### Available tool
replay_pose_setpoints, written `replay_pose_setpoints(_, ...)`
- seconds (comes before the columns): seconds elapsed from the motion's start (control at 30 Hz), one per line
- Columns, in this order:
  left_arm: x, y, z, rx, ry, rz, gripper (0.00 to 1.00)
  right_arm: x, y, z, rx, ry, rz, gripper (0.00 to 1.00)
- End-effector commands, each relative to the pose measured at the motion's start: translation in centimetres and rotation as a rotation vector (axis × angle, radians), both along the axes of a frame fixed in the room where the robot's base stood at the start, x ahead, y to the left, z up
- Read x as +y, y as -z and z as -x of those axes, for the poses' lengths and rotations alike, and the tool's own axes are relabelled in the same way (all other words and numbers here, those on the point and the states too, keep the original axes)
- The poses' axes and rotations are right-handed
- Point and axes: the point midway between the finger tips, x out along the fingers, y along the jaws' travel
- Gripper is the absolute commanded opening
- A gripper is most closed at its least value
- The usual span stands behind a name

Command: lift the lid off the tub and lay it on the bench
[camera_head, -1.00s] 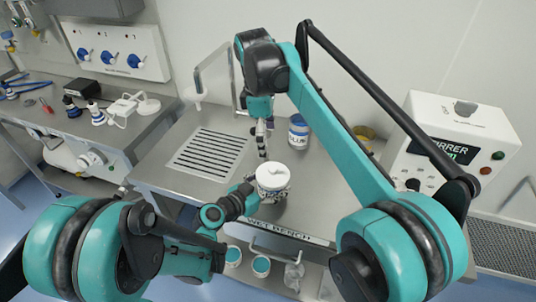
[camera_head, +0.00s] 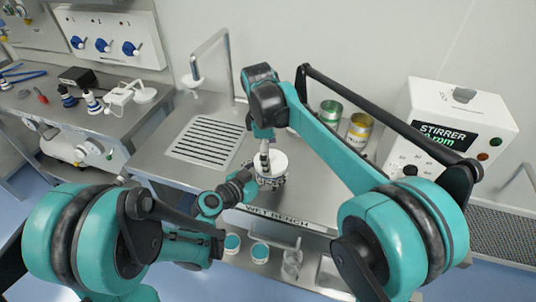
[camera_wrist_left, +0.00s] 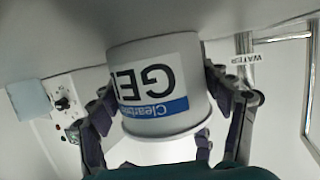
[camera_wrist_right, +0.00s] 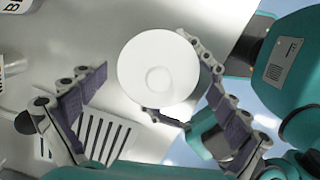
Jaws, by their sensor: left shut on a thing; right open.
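The white tub (camera_wrist_left: 160,75) shows upside down in the left wrist view, with a "GEL" label and a blue band. My left gripper (camera_wrist_left: 165,110) is shut around its sides; in the head view it reaches the tub from the left. The round white lid (camera_wrist_right: 150,85) is on the tub, with a small round knob (camera_wrist_right: 158,78) at its centre. My right gripper (camera_wrist_right: 140,60) is open above the lid, its fingers apart on either side. In the head view the right gripper (camera_head: 265,155) covers part of the lid (camera_head: 278,164).
The steel bench (camera_head: 165,178) has a slotted drain (camera_head: 205,142) and a tap (camera_head: 222,50) behind. Small tubs (camera_head: 260,252) sit on a shelf below.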

Motion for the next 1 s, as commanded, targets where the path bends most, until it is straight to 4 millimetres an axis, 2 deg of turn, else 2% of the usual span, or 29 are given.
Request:
replay_pose_setpoints(0.03, 0.01, 0.03, -0.01, 0.0, 0.0, -0.001, 0.26, 0.0, 0.0, 0.0, 0.0, 0.0, 0.0, 0.84)
replay_pose_setpoints(0.3, 0.01, 0.03, 0.01, -0.001, 0.0, -0.001, 0.26, 0.01, 0.02, -0.01, 0.0, 0.0, 0.0, 0.13)
replay_pose_setpoints(0.37, 0.0, 0.02, 0.02, 0.0, 0.0, 0.0, 0.26, 0.0, 0.05, -0.02, 0.0, 0.0, 0.0, 0.02)
replay_pose_setpoints(1.0, 0.0, -0.03, -0.04, 0.0, -0.002, 0.005, 0.26, 0.08, -0.28, 0.04, 0.002, 0.0, -0.001, 0.0)
